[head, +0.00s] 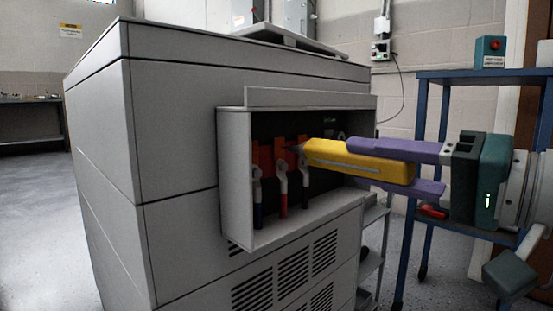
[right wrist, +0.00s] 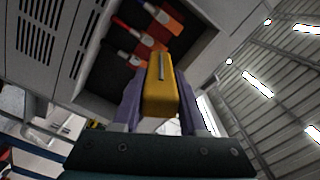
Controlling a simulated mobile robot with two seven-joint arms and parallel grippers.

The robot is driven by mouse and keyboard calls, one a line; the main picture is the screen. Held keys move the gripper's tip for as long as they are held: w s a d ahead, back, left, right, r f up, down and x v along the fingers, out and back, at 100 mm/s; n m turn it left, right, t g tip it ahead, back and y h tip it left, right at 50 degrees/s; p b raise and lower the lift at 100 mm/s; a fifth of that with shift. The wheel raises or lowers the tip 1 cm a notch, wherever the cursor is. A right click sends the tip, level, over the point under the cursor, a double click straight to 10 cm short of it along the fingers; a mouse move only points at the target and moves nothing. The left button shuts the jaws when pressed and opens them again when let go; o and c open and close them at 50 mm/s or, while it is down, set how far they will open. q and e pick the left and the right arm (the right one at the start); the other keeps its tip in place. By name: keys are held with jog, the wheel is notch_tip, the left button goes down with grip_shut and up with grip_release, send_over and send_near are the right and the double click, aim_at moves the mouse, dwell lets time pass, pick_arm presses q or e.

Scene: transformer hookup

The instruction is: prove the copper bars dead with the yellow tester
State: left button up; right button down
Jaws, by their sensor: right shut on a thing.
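My right gripper (head: 378,164) is shut on the yellow tester (head: 345,158), with one purple finger on each side. The tester points left into the open grey terminal box, and its tip is close to the rightmost copper bar. I cannot tell whether it touches. The copper bars (head: 281,153) are orange-red and stand in a row inside the box. In the right wrist view, the tester (right wrist: 160,90) lies between the fingers and points at the orange bars (right wrist: 152,46). My left gripper is not in view.
The terminal box (head: 233,180) has side walls and a bottom lip on the big grey transformer cabinet (head: 170,150). Grey lugs with dark and red cables (head: 283,200) hang below the bars. A blue-framed table (head: 470,76) with a green button box (head: 490,52) stands at right.

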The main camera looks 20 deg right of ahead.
aim_at(412, 169)
jog(key=shift+s+d+f+b, duration=0.1)
jog(key=shift+s+d+b, duration=0.1)
jog(key=shift+s+b, duration=0.2)
jog(key=shift+b+v, duration=1.1)
jog(key=shift+v, duration=1.25)
jog(key=shift+s+d+b, duration=0.2)
jog(key=shift+s+b, duration=0.1)
jog(key=shift+s, duration=0.4)
